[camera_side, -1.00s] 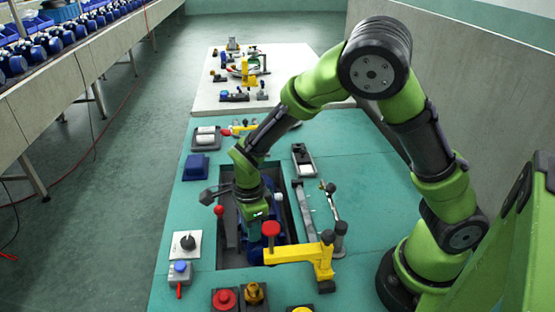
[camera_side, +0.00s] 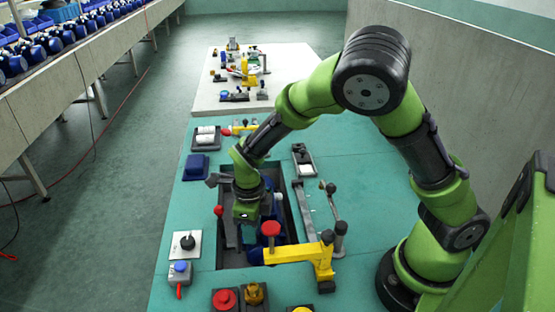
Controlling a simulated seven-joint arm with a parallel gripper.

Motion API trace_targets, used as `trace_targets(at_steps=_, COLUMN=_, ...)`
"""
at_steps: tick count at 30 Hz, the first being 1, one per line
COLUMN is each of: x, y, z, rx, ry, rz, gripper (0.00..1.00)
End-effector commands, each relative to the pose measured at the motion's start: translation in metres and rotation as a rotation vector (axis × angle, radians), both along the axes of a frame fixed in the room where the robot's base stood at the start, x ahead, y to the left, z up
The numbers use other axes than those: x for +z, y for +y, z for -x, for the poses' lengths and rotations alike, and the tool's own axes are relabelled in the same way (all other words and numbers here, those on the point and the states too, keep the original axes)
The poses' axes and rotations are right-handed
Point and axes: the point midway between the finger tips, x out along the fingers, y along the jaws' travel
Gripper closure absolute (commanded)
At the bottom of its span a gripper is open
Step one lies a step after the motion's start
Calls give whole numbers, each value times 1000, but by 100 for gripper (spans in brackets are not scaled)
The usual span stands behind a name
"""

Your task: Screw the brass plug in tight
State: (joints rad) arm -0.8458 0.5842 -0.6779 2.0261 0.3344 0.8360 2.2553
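A brass-coloured knobbed piece (camera_side: 254,292), which may be the brass plug, stands upright on a dark block at the front edge of the bench. My gripper (camera_side: 246,218) points down over the sunken bay in the bench, well behind that piece and apart from it. Its fingers are small and dark here, so I cannot tell whether they are open or shut, or hold anything. A blue pump body (camera_side: 268,208) sits in the bay, partly hidden by my gripper and wrist. No threaded hole can be made out.
A yellow clamp (camera_side: 300,252) with a red knob (camera_side: 271,229) reaches across the bay's front right. A red button (camera_side: 225,299), a switch plate (camera_side: 186,244) and a blue-button box (camera_side: 180,272) stand at the front left.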

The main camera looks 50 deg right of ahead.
Motion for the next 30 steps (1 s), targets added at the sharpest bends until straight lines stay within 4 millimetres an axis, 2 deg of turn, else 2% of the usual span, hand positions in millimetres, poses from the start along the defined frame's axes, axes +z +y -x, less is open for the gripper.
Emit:
trace_targets(at_steps=5, x=2, y=0, z=0, rx=2, ry=-1, rz=0, gripper=66)
trace_targets(at_steps=21, x=42, y=1, z=0, rx=2, ry=0, rz=-1, gripper=66)
trace_targets(at_steps=30, x=45, y=0, z=0, rx=2, ry=0, rz=0, gripper=66)
